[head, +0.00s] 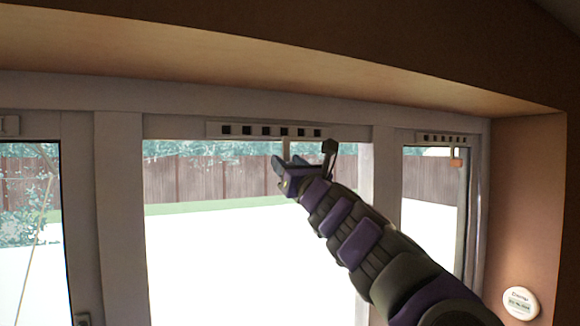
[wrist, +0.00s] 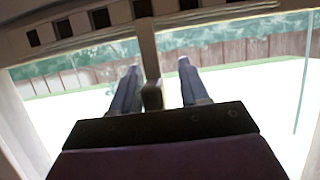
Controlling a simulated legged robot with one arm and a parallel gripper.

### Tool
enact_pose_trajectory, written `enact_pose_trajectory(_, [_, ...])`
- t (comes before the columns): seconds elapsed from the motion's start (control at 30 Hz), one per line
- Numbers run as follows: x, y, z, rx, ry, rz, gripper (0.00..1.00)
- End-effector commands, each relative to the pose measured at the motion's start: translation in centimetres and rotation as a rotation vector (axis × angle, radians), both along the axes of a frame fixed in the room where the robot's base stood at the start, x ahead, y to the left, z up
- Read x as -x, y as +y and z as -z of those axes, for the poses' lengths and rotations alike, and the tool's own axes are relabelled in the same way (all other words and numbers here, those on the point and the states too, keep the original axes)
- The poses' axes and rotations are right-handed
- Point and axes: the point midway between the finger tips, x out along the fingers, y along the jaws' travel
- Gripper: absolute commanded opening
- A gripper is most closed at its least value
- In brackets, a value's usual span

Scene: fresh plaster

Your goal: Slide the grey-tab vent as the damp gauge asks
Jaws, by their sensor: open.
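The middle vent (head: 213,129) is a pale strip with a row of dark square slots, above the middle window pane. A grey tab (head: 285,146) hangs from it on a stem; its lower part is hidden by my gripper in the head view.
The right vent (head: 420,138) has an orange tab (head: 456,162). Part of another vent (head: 9,125) shows at the left edge. Window posts (head: 118,220) stand between the panes. The brown reveal (head: 525,200) closes in at the right, with a soffit (head: 250,60) above.

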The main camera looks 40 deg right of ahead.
Motion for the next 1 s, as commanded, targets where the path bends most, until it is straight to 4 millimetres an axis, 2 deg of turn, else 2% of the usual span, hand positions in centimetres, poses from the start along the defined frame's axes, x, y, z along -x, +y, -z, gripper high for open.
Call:
enact_pose_trajectory(0.17, [1.1, 0.1, 0.6, -0.001, -0.001, 0.000, 0.45])
enact_pose_trajectory(0.47, [4.6, 0.8, 2.3, -0.003, -0.001, -0.001, 0.45])
enact_pose_trajectory(1.0, [12.2, 2.4, 5.3, -0.003, -0.001, 0.001, 0.45])
